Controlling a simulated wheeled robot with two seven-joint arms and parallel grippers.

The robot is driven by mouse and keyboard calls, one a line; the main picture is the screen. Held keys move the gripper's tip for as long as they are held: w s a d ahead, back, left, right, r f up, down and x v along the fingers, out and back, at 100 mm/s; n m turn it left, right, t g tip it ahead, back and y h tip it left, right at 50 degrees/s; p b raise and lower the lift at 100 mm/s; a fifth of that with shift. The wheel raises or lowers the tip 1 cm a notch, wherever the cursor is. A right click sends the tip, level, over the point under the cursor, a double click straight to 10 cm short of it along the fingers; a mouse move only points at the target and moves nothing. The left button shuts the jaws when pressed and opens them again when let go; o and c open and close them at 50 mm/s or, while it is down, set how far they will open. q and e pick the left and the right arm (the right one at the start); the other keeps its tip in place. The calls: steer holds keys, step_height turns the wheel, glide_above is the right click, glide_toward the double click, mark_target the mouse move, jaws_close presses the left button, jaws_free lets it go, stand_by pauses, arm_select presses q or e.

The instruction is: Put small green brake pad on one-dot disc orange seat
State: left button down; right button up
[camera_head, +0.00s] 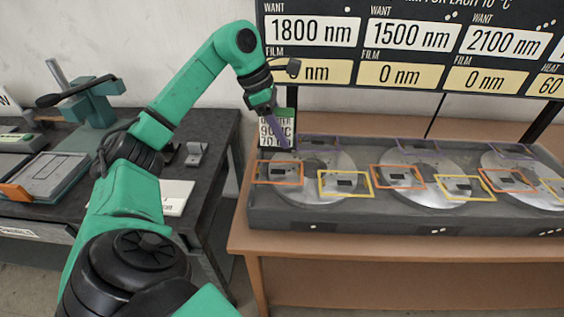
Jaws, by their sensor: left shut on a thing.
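My left gripper (263,107) is above the back left end of the grey fixture (370,220). I cannot make out a small green brake pad. My right gripper is not in view.
Discs with two dots (425,180) and three dots (530,180) stand to the right, with orange, yellow and purple outlines. A sign board (410,52) rises behind. A small placard (275,130) is beside my gripper. A dark bench (210,135) with tools is at left.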

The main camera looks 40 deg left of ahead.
arm_select(q)
steer(key=f, duration=0.3)
steer(key=w+a+f, duration=0.1)
steer(key=f, duration=0.1)
steer(key=shift+f, duration=0.3)
step_height(320, 180, down, 4)
steer(key=shift+d+r, duration=0.1)
steer(key=shift+r, duration=0.05)
steer(key=shift+f, duration=0.2)
steer(key=c, duration=0.7)
jaws_free()
steer(key=shift+f, duration=0.2)
steer(key=shift+c, duration=0.2)
steer(key=o, duration=0.4)
steer(key=shift+r, duration=0.1)
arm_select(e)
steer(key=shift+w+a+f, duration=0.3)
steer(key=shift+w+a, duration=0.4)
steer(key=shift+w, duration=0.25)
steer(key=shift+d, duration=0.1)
